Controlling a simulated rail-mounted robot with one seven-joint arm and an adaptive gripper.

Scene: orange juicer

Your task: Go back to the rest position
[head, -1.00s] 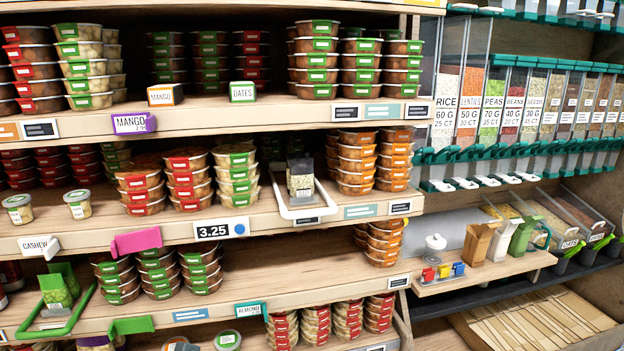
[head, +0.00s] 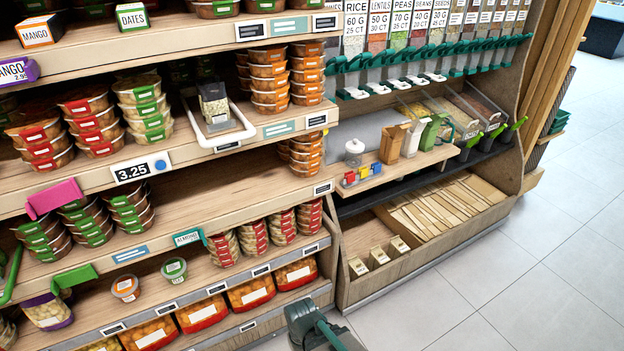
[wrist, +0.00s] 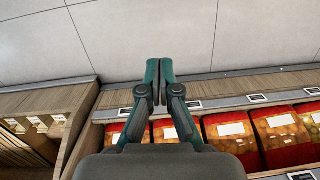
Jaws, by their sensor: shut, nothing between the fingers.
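My gripper (wrist: 159,70) shows in the wrist view with its two teal-tipped fingers together and nothing between them. Behind it are the grey floor tiles and the lower edge of the shelf unit. In the head view, a dark part of my arm with a teal edge (head: 316,330) shows at the bottom, in front of the lowest shelf. The fingertips cannot be made out there.
The lowest shelf holds orange bags with white labels (head: 250,292), close to my arm; they also show in the wrist view (wrist: 232,130). A wooden bin of flat packets (head: 440,212) stands to the right. The floor (head: 500,280) at right is clear.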

